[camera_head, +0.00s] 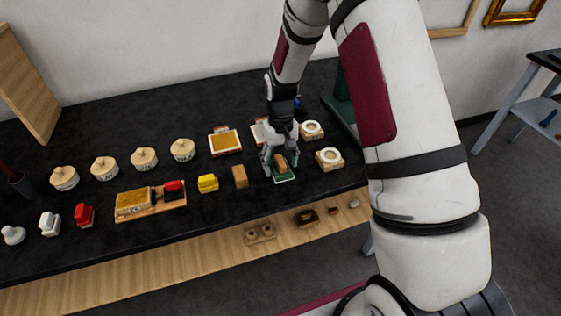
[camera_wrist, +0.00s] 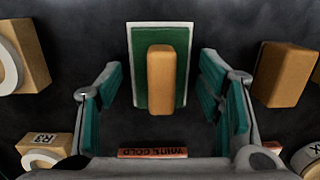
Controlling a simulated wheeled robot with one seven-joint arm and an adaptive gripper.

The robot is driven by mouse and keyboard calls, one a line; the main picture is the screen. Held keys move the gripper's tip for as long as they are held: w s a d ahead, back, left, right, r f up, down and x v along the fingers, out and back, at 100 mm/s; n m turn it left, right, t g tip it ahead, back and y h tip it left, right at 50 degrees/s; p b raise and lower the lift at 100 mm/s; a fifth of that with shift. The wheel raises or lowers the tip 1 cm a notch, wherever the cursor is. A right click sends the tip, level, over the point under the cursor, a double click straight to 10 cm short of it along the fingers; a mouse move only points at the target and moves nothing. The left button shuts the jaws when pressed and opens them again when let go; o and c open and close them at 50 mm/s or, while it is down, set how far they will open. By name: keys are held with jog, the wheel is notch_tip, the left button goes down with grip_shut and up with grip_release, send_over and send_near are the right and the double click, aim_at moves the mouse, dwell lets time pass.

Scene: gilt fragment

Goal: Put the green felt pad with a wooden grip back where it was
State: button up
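The green felt pad (camera_head: 287,178) lies on the black bench top, with a pale border showing around it. It also shows in the wrist view (camera_wrist: 143,39), where its upright wooden grip (camera_wrist: 161,80) stands in the middle. My gripper (camera_head: 279,162) is above the pad, pointing down. In the wrist view its green-padded fingers (camera_wrist: 165,100) are spread wide, one on each side of the pad. Clear gaps show between both fingers and the wooden grip. How far the fingertips are above the bench is hard to tell.
A wooden block (camera_head: 240,177) and a yellow block (camera_head: 208,183) stand left of the pad. Boxes with white rings (camera_head: 329,158) stand to its right. A label reading white gold (camera_wrist: 152,153) lies near the gripper. Lidded pots (camera_head: 144,158) and a framed tray (camera_head: 225,141) stand further left.

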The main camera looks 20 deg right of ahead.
aim_at(281, 156)
jog(key=shift+r, duration=0.1)
notch_tip(281, 156, up, 12)
jog(key=w, duration=0.1)
jog(key=s+r+t, duration=0.3)
jog(key=s+r, duration=0.8)
jog(key=r, duration=0.4)
jog(key=s+r+t, duration=0.1)
jog(key=s+r, duration=0.1)
jog(key=s, duration=0.6)
jog(key=s+r+t, duration=0.2)
jog(key=s, duration=0.6)
jog(key=shift+s+b, duration=0.15)
jog(key=shift+b, duration=0.3)
jog(key=shift+d, duration=0.1)
